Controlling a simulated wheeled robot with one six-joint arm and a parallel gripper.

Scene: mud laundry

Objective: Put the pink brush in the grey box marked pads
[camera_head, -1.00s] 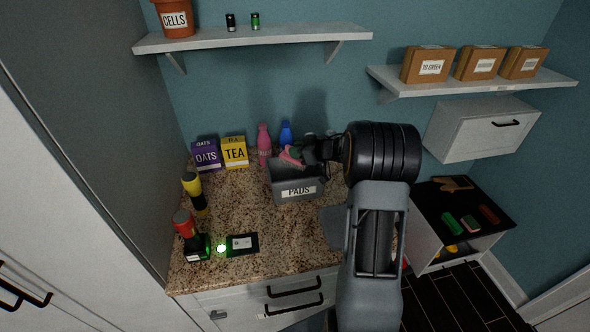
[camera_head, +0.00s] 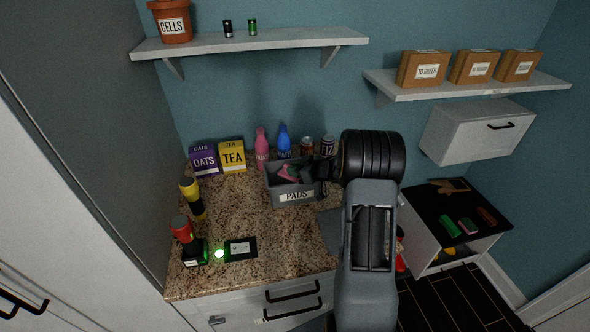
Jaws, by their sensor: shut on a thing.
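The grey box (camera_head: 295,196) marked PADS stands on the granite counter, toward the back. The pink brush (camera_head: 287,174) shows inside the box opening, below the level of the back rim. My gripper (camera_head: 305,174) is at the right part of the box opening, its dark fingers shut on the brush. My arm comes in from the right and hides part of the counter behind it. I cannot tell whether the brush touches the box floor.
A pink bottle (camera_head: 262,148), a blue bottle (camera_head: 283,142) and two cans stand behind the box. The tea box (camera_head: 232,156) and oats box (camera_head: 204,161) are to the left. Flashlights (camera_head: 193,199) stand at the counter's left edge. The counter's middle is clear.

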